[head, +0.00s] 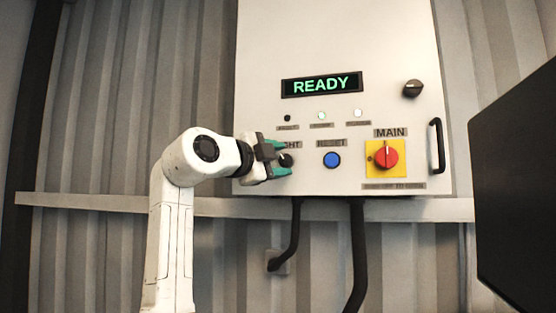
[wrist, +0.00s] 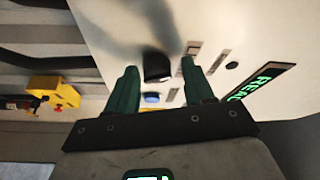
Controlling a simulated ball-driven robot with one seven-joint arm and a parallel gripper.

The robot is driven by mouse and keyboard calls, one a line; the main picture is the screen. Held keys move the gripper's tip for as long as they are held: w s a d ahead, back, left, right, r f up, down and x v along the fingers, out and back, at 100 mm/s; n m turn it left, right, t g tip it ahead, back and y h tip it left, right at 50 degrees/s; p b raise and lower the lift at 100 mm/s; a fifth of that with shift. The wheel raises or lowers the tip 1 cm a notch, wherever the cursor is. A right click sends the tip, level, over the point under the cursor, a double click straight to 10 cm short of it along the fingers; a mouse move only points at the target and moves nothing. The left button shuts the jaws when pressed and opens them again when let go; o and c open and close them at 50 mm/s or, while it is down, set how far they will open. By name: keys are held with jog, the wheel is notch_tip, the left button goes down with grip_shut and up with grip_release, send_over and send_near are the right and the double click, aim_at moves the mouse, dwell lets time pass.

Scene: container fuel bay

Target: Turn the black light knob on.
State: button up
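The black light knob (head: 287,160) is at the lower left of the white control panel, under a label of which "GHT" shows. In the wrist view the knob (wrist: 156,67) lies between the two green fingertips, with a visible gap on each side. My gripper (head: 281,158) is at the panel, its fingers above and below the knob in the head view. In the wrist view my gripper (wrist: 159,66) is open. The fingers partly hide the knob in the head view, and its pointer direction cannot be made out.
A blue reset button (head: 332,160) is right of the knob, then a red main switch (head: 386,156) on a yellow plate. A green "READY" display (head: 322,85), small lamps and another black knob (head: 413,88) are higher. A black handle (head: 437,146) and dark screen (head: 520,185) are at right.

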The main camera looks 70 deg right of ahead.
jog(key=shift+o, duration=0.4)
jog(key=shift+s+f, duration=0.1)
jog(key=shift+a, duration=0.25)
jog(key=b+v, duration=0.2)
jog(key=v, duration=0.8)
jog(key=shift+w, duration=0.2)
